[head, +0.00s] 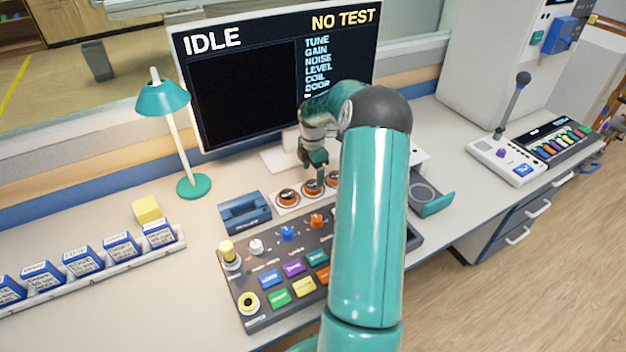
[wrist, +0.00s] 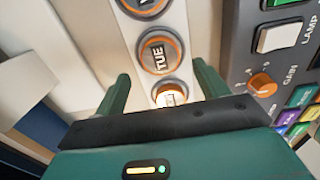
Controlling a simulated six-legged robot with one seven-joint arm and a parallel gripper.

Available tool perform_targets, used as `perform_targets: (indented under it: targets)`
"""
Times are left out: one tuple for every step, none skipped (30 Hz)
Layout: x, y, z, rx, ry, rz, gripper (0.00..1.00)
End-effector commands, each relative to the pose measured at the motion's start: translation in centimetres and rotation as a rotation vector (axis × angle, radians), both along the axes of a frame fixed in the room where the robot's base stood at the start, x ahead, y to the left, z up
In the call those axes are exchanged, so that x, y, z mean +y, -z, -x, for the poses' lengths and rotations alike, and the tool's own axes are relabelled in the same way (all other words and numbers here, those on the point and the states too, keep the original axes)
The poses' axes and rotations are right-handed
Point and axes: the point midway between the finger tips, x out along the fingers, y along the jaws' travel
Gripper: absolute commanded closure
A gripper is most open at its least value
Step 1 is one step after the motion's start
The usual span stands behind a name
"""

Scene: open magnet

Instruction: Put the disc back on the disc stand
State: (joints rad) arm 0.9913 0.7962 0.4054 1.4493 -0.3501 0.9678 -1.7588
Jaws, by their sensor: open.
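The left disc (head: 287,197) and the middle disc (head: 312,187) show in the head view; one further right is partly hidden by my arm. In the wrist view a disc marked TUE (wrist: 157,53) lies face up, with another disc (wrist: 144,6) cut off at the top edge. A third, bright-faced disc (wrist: 170,94) shows between my fingers, partly covered by my gripper. My gripper (head: 314,168) is open above the row; its fingers (wrist: 162,78) stand apart.
The button console (head: 255,297) with knobs is in front of the row. A blue device (head: 244,213) and teal lamp (head: 193,186) stand left. The monitor (head: 240,95) rises behind.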

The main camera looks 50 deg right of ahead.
Motion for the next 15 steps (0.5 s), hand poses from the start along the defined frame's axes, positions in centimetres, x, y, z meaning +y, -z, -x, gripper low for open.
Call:
perform_targets:
  targets:
    - [-0.1, -1.4, 0.0, -0.002, 0.000, 0.003, 0.27]
    - [-0.1, -2.0, 0.0, -0.002, 0.000, 0.003, 0.27]
    - [-0.1, -2.9, 0.0, -0.003, 0.000, 0.003, 0.27]
    - [-0.1, -3.5, 0.0, -0.002, 0.000, 0.002, 0.27]
    - [-0.1, -4.1, 0.0, -0.002, 0.000, 0.003, 0.27]
    - [0.0, -4.8, 0.0, -0.001, 0.000, 0.003, 0.27]
    - [-0.1, -5.3, 0.0, -0.001, 0.000, 0.003, 0.27]
    - [-0.1, -5.7, 0.0, -0.001, 0.001, 0.003, 0.27]
    - [-0.1, -6.2, 0.0, -0.002, 0.001, 0.002, 0.27]
    - [0.0, -6.5, 0.0, -0.001, 0.001, 0.001, 0.27]
    - [0.0, -6.8, 0.0, -0.001, 0.000, 0.000, 0.27]
    - [0.0, -7.0, 0.0, -0.001, 0.000, 0.000, 0.27]
    - [0.0, -7.2, 0.0, -0.001, 0.000, 0.000, 0.27]
    - [0.0, -7.3, 0.0, 0.000, 0.000, 0.000, 0.27]
    - [0.0, -7.3, 0.0, 0.000, 0.000, 0.000, 0.27]
